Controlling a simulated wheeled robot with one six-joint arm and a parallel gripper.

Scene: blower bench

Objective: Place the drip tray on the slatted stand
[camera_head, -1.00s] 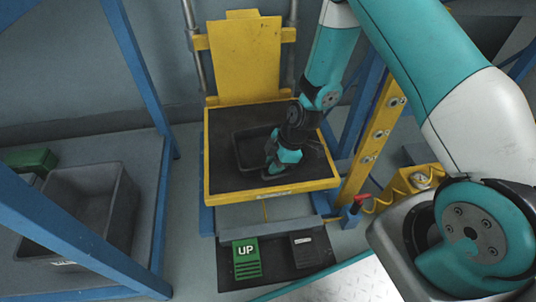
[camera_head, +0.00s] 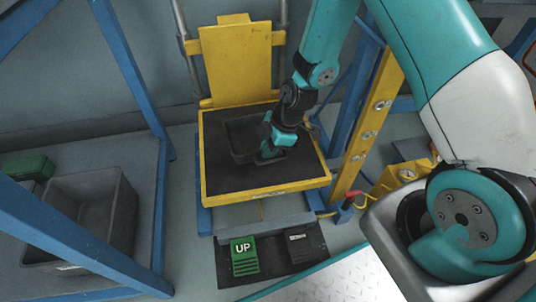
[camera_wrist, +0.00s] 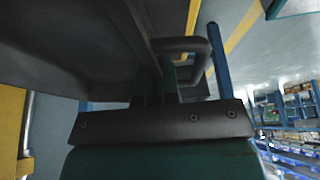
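The drip tray (camera_head: 236,138) is a shallow black tray over the dark top of the yellow-rimmed platform. I cannot tell whether it touches that top. It fills the upper left of the wrist view (camera_wrist: 60,45), with a loop handle (camera_wrist: 208,60) on its side. My gripper (camera_head: 268,152) is at the tray's near right side. In the wrist view my fingers (camera_wrist: 170,75) are close together at the handle and look shut on it. My wrist hides part of the tray's right side. I cannot make out a slatted stand in either view.
The yellow-rimmed platform (camera_head: 268,188) has a yellow back plate (camera_head: 236,62). Below it are a green UP pedal (camera_head: 245,257) and a dark pedal (camera_head: 302,248). A blue frame post (camera_head: 135,75) and a grey bin (camera_head: 118,212) stand left. A yellow post (camera_head: 368,130) stands right.

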